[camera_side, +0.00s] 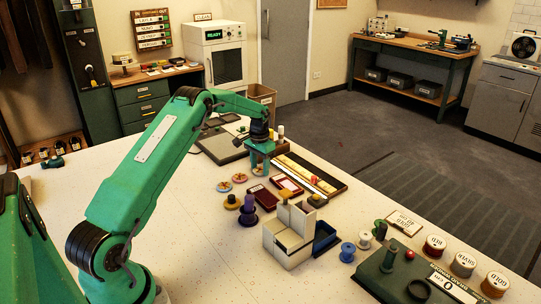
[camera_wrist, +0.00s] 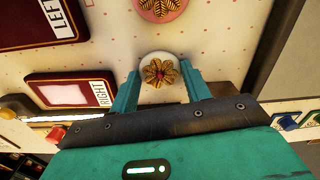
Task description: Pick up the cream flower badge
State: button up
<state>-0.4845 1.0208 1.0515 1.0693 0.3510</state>
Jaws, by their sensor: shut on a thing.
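The cream flower badge (camera_wrist: 160,71), a pale round disc with a gold flower and a dark red centre, sits between the two fingers of my gripper (camera_wrist: 163,85) in the wrist view. My gripper is shut on it. In the side view my gripper (camera_side: 262,163) points down at the far part of the table, close to the surface. The badge is small there and partly hidden by the fingers. I cannot tell whether it is clear of the table.
A pink flower badge (camera_wrist: 160,8) lies just beyond. Dark red trays marked LEFT (camera_wrist: 40,22) and RIGHT (camera_wrist: 70,91) lie beside it. A long wooden tray (camera_side: 325,187) is to the right in the side view.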

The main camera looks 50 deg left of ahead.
dwell(0.3)
jog(key=shift+r, duration=0.8)
jog(key=r, duration=0.1)
jog(key=d+r, duration=0.1)
jog(key=r, duration=0.1)
jog(key=d+r, duration=0.6)
jog(key=d, duration=0.4)
jog(key=shift+s+d+r, duration=0.2)
jog(key=shift+s+d, duration=0.1)
jog(key=shift+d, duration=0.1)
